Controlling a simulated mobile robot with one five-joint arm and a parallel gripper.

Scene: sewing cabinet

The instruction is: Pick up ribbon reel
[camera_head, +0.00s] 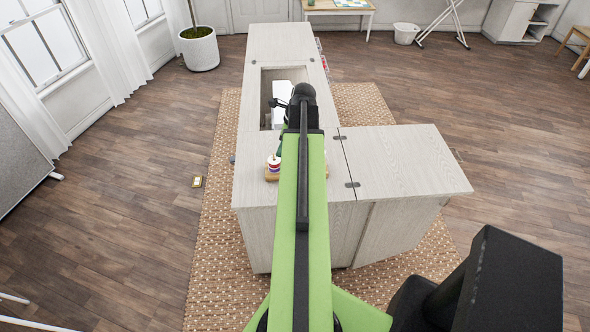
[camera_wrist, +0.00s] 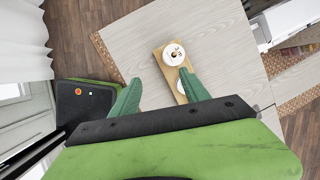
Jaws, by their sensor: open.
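A white round reel (camera_wrist: 174,54) with small coloured marks stands on a narrow wooden board (camera_wrist: 158,56) on the cabinet top. In the head view the reel (camera_head: 273,164) shows red and blue bands, at the left of my arm. A second pale round thing (camera_wrist: 181,85) on the board is partly hidden by my right finger. I cannot tell for certain which is the ribbon reel. My gripper (camera_wrist: 160,77) has its two green fingers apart with nothing held between them. The fingertips appear just short of the white reel in the wrist view. My arm hides much of the board in the head view.
The pale wood cabinet (camera_head: 400,165) has an open recess (camera_head: 267,85) with a white machine (camera_head: 283,92) in it. A fold-out leaf extends to the right. A woven rug (camera_head: 215,230) lies beneath.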

